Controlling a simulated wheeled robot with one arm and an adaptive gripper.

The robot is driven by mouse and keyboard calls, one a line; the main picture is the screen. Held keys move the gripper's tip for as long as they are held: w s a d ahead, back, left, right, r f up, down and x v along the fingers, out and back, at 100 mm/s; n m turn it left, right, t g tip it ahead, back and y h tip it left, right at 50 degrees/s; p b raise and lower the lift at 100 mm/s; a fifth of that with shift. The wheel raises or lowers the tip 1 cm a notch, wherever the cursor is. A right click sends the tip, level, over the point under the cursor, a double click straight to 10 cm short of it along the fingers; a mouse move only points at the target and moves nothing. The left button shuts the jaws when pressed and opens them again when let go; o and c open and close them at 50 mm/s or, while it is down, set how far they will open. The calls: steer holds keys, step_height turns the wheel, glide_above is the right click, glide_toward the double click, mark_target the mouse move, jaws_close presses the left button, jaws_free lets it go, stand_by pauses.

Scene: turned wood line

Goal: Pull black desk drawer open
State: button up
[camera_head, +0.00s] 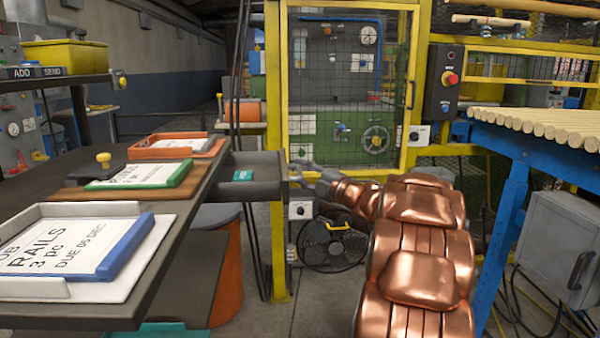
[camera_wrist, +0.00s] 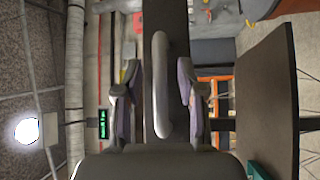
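The black desk drawer (camera_head: 258,190) sticks out from under the right side of the dark desk top (camera_head: 190,215). Its inside shows, with a small teal item (camera_head: 243,175) in it. In the wrist view the dark drawer front (camera_wrist: 165,18) runs up the middle, with a silver bar handle (camera_wrist: 162,85) on it. My gripper (camera_wrist: 160,100) has one finger on each side of the handle, with a gap on both sides, so it is open around it. In the head view my gripper (camera_head: 306,174) is small and at the drawer front, partly hidden by my copper-coloured arm.
Job trays with paper cards, a white one (camera_head: 95,291) and an orange one (camera_head: 150,153), lie on the desk. A yellow-framed mesh cage (camera_head: 281,240) and a black fan (camera_head: 332,243) stand behind. A blue table (camera_head: 508,215) with wooden rods is on the right.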

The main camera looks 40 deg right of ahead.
steer(key=s+d+f, duration=0.1)
steer(key=s, duration=1)
steer(key=shift+d+f, duration=0.25)
steer(key=shift+f, duration=0.05)
